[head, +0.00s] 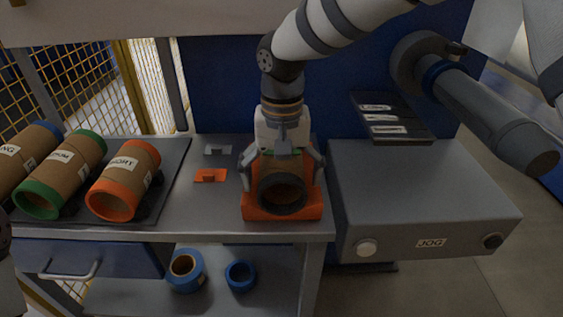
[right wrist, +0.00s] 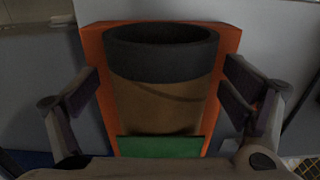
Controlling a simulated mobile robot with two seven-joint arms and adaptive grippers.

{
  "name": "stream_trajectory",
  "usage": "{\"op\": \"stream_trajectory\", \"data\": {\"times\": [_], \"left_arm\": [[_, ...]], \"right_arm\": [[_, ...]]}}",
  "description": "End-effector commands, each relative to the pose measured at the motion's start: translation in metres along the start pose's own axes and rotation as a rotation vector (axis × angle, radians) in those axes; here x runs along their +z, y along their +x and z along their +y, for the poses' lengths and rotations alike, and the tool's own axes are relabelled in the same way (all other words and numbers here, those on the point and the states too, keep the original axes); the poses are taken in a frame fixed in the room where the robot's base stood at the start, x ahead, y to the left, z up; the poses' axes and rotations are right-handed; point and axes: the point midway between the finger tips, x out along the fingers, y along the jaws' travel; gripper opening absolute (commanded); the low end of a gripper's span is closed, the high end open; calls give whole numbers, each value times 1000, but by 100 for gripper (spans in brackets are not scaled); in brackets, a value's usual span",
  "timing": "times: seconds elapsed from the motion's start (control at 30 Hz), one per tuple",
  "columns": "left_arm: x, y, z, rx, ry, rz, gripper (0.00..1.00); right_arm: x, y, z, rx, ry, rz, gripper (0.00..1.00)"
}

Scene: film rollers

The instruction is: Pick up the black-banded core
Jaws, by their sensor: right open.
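The black-banded core (head: 282,208) is a brown cardboard tube with a black ring at its near end. It lies in an orange cradle (head: 253,210) at the right end of the workbench. In the right wrist view the core (right wrist: 158,98) fills the middle, with the orange cradle (right wrist: 226,44) on both sides and a green patch (right wrist: 160,146) at its lower end. My right gripper (head: 282,181) is over the core from above, open, with one finger on each side. In the wrist view gaps show between the fingers (right wrist: 161,88) and the core.
Cores with orange (head: 128,180), green (head: 62,172) and blue (head: 25,160) bands lie on a dark rack at left. Blue rolls (head: 185,270) sit on the lower shelf. A grey box marked JOG (head: 425,200) stands close right of the cradle. Small orange (head: 210,176) and grey brackets lie left.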

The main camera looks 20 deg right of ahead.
Motion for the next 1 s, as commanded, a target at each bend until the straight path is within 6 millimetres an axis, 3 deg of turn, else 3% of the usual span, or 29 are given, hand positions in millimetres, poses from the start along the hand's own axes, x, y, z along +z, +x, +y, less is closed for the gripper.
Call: {"op": "stream_trajectory", "data": {"times": [0.17,0.47,0.77,1.0], "left_arm": [[0,0,0,0,0,0,51],[0,0,0,0,0,0,51],[0,0,0,0,0,0,51],[-1,-2,0,0,0,6,51]], "right_arm": [[0,0,0,0,0,1,93],[0,0,0,0,0,1,31],[-1,-2,0,-1,0,3,30],[-2,-26,0,-1,1,6,30]]}}
